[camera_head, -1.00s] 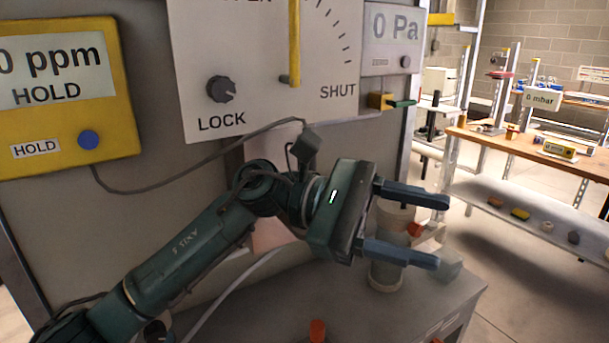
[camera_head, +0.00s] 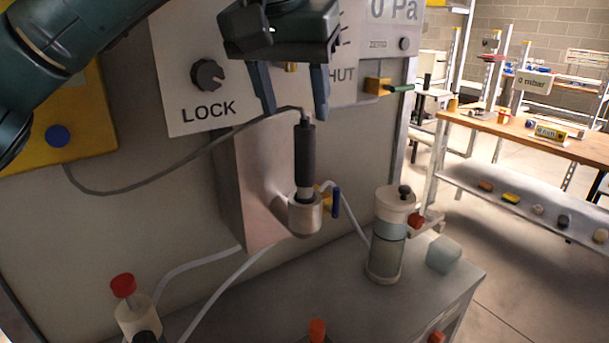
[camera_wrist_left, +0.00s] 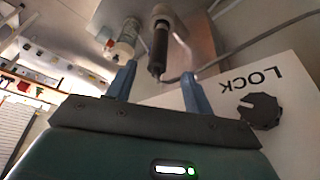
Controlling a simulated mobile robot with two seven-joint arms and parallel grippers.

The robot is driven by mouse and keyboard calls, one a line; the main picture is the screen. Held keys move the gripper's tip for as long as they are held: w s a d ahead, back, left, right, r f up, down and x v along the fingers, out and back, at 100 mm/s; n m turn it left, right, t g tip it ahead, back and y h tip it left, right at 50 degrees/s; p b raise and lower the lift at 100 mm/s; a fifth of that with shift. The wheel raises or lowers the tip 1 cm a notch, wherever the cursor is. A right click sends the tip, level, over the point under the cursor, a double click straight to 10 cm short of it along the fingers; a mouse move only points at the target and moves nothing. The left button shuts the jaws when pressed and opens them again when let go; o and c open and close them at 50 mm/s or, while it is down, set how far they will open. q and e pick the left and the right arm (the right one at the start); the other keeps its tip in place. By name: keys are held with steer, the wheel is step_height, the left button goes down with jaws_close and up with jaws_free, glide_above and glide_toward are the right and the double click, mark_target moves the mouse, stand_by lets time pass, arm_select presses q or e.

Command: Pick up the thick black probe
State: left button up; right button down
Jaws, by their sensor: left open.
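The thick black probe (camera_head: 305,156) stands upright in a round metal holder (camera_head: 305,214) on the front of a metal box. A grey cable runs from its top to the left. In the left wrist view the probe (camera_wrist_left: 158,50) shows between the fingers, beyond their tips. My left gripper (camera_head: 294,114) is open and empty, pointing down just above the probe, with one finger to each side of its top in the head view. I cannot tell whether the fingers touch the cable. My right gripper is not in view.
A panel with a LOCK knob (camera_head: 208,75) is close behind the gripper. A clear cylinder with a white top (camera_head: 388,235) stands right of the holder on the grey ledge. A red-capped bottle (camera_head: 132,308) is at lower left. A blue-handled valve (camera_head: 336,201) sits beside the holder.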

mark_target(305, 153)
arm_select(q)
steer(key=x, duration=0.9)
steer(key=shift+w+d+f+p, duration=0.1)
steer(key=shift+w+f+p, duration=0.05)
steer(key=shift+f+p, duration=0.25)
jaws_close()
steer(key=shift+r, duration=0.1)
